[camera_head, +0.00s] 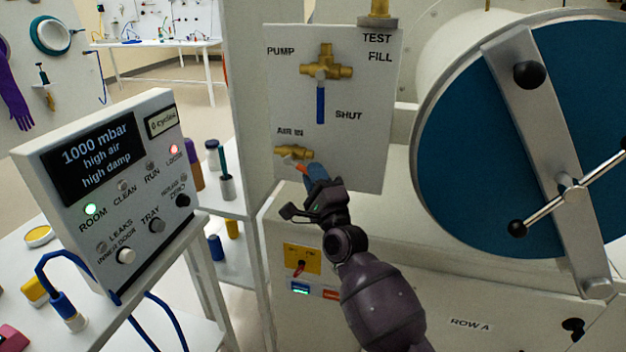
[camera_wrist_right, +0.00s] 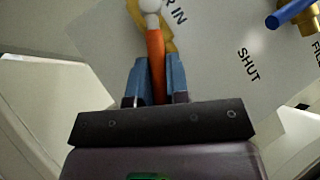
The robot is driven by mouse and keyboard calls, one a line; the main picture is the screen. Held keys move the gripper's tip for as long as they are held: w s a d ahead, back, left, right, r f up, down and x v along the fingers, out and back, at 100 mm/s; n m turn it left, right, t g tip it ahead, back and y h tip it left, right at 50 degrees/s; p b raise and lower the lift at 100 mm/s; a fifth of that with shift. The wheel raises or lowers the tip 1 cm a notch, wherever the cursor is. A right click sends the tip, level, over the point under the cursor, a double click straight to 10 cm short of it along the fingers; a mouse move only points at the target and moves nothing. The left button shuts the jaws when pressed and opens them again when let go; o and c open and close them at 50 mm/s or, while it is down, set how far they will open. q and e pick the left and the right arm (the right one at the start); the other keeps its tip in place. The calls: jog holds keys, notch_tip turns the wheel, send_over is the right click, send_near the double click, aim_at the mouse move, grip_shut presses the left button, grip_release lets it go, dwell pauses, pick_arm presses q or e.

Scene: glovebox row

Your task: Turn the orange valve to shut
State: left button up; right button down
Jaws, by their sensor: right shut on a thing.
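The orange valve handle (camera_wrist_right: 155,62) points down from its brass body at the AIR IN label, between the two blue fingers of my right gripper (camera_wrist_right: 157,80). The fingers are shut on it. In the head view the brass body (camera_head: 293,152) shows at the lower left of the white valve panel (camera_head: 360,130), and my right gripper (camera_head: 314,176) reaches it from below. Only a bit of the orange handle (camera_head: 302,169) shows there; the fingers hide the rest. My left gripper is not in view.
Above is a brass valve (camera_head: 326,68) with a blue handle (camera_head: 320,104) pointing down toward SHUT. A control box (camera_head: 110,190) reading 1000 mbar stands at left. A large round blue door (camera_head: 470,150) with a metal bar and handle is at right.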

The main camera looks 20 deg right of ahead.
jog(key=w+a+f+m+g+h+b, duration=0.1)
jog(key=a+f+m+g+h+b, duration=0.1)
jog(key=m+h+b, duration=0.5)
jog(key=w+a+f+m+g+h+b, duration=0.1)
jog(key=m+h+b, duration=0.6)
jog(key=m+h, duration=0.7)
jog(key=shift+w+a+f+m+g+h, duration=0.5)
jog(key=shift+a+m, duration=0.45)
jog(key=shift+m, duration=1.75)
jog(key=c, duration=1.1)
grip_release()
jog(key=shift+w+r, duration=0.15)
jog(key=shift+r, duration=0.05)
pick_arm(q)
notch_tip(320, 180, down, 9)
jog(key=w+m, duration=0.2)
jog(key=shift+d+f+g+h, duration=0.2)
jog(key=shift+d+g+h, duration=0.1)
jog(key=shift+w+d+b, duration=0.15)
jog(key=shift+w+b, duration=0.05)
jog(key=shift+b, duration=0.4)
pick_arm(e)
jog(key=v, duration=1.1)
